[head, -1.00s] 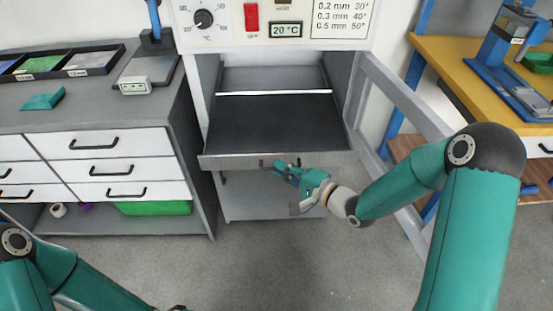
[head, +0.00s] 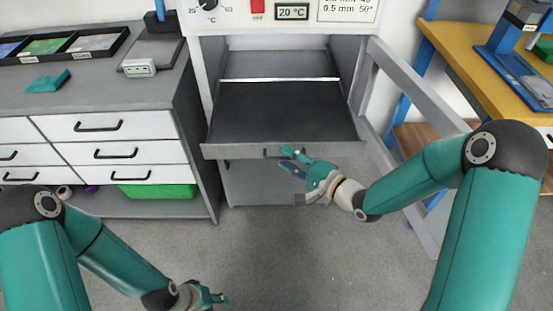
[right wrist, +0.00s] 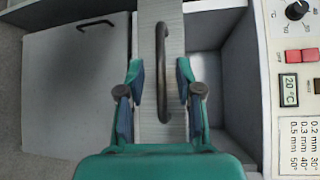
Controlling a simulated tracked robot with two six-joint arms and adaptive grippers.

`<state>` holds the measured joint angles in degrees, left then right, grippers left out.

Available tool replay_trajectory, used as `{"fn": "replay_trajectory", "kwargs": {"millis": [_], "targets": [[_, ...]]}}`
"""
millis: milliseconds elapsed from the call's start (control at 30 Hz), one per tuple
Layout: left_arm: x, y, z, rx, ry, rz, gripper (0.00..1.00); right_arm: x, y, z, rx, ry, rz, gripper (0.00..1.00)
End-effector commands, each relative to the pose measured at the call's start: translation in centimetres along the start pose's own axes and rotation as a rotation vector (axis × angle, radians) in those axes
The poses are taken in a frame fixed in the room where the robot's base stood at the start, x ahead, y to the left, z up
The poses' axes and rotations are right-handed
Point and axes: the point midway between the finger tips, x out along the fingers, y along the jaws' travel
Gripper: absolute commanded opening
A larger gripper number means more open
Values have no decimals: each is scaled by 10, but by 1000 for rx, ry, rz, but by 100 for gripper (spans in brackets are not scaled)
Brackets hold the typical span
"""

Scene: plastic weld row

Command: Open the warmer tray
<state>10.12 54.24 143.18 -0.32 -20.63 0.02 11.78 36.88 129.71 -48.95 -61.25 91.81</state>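The warmer tray (head: 285,112) is dark inside and stands pulled out from the warmer's lower bay. Its grey front panel carries a dark bar handle, which shows large in the right wrist view (right wrist: 163,72). My right gripper (head: 292,160) is at this handle. In the right wrist view, the right gripper (right wrist: 160,95) is open, with one finger on each side of the handle and gaps between. My left gripper (head: 218,299) is low at the bottom edge of the head view, away from the tray. Its fingers are too small and cut off to judge.
A grey drawer bench (head: 90,95) stands left of the warmer, with a sectioned black tray (head: 70,45) on top. A slanting grey frame rail (head: 415,85) and a yellow table (head: 475,65) are at the right. The floor in front is clear.

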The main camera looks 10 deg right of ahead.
Motion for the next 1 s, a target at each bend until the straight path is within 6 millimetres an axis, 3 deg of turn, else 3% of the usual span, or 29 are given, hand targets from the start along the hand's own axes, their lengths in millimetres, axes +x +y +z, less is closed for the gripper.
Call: {"fn": "replay_trajectory", "kwargs": {"millis": [267, 700, 1000], "targets": [[-1, 0, 0, 0, 0, 0, 40, -18, 0, -1, 0, 2, 0, 35], [0, 0, 0, 0, 0, 0, 40, -98, 0, -4, 2, 5, 0, 35], [0, 0, 0, 0, 0, 0, 40, -116, 0, -3, 1, 0, 1, 35]]}}
